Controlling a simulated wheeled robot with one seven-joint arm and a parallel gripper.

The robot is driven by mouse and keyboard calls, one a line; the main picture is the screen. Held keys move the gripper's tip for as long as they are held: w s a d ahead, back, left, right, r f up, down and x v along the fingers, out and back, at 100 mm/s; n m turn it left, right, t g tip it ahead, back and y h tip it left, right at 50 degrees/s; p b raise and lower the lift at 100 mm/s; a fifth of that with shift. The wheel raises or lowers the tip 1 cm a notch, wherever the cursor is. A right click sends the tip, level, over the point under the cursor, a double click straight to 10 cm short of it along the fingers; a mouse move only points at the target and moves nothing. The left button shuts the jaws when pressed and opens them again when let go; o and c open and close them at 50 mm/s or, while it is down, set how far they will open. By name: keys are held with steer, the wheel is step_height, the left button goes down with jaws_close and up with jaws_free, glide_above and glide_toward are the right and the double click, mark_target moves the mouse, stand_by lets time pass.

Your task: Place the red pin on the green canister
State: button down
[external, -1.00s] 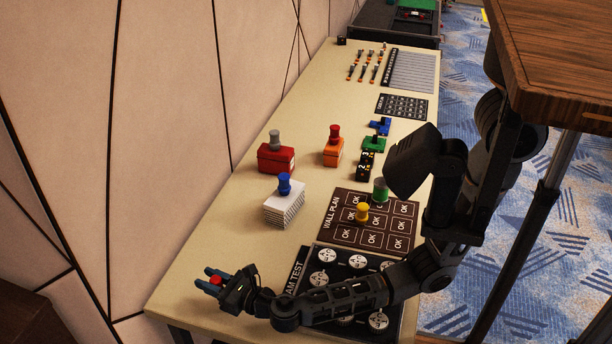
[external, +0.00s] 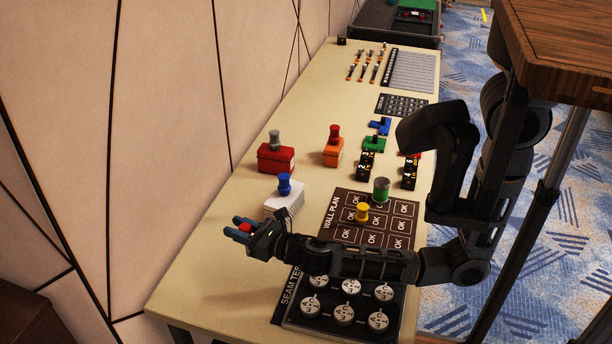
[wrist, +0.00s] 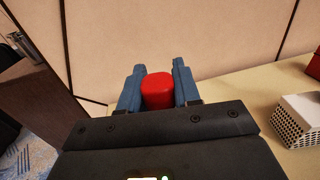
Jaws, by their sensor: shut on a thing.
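My gripper (external: 239,231) is shut on a red pin (wrist: 157,91), with one blue finger on each side of it. The pin also shows in the external view (external: 245,227); only its red top is clear and its lower part is hidden. My gripper holds it over the table's left side, in front of the white block. The green canister (external: 381,190) stands upright on the dark wall plan board (external: 338,232), to the right of and beyond my gripper.
A yellow pin (external: 362,211) stands near the canister. A white block (external: 271,207) with a blue pin (external: 284,184) is close to my gripper. Beyond are a red box (external: 276,160) with a grey pin and an orange box (external: 333,154) with another red-topped piece. A wall borders the left.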

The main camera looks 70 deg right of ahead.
steer(key=s+d+r+m+g+h+p, duration=0.15)
steer(key=s+d+m+h, duration=0.35)
steer(key=d, duration=1)
steer(key=s+d+m+g+h, duration=0.1)
steer(key=s+d+g+h, duration=0.15)
steer(key=s+d, duration=0.8)
steer(key=s+d+r+m+g+h+p, duration=0.1)
steer(key=s+d+r+m+g+h, duration=0.25)
steer(key=s+d, duration=0.85)
steer(key=s+d+r+m+g+h+p, duration=0.1)
steer(key=s+d+r+m+g+h, duration=0.2)
steer(key=s+d, duration=0.9)
steer(key=shift+n+g+y, duration=0.25)
steer(key=shift+n+y, duration=0.05)
steer(key=shift+n, duration=0.25)
steer(key=shift+w+a+f+b, duration=0.9)
steer(key=shift+w+f, duration=0.8)
steer(key=shift+w+a+f+b, duration=0.85)
steer(key=shift+w+f+b, duration=0.1)
steer(key=shift+w+f, duration=0.75)
steer(key=shift+w+a+f+b, duration=0.9)
steer(key=shift+w+f, duration=0.75)
steer(key=shift+w, duration=0.1)
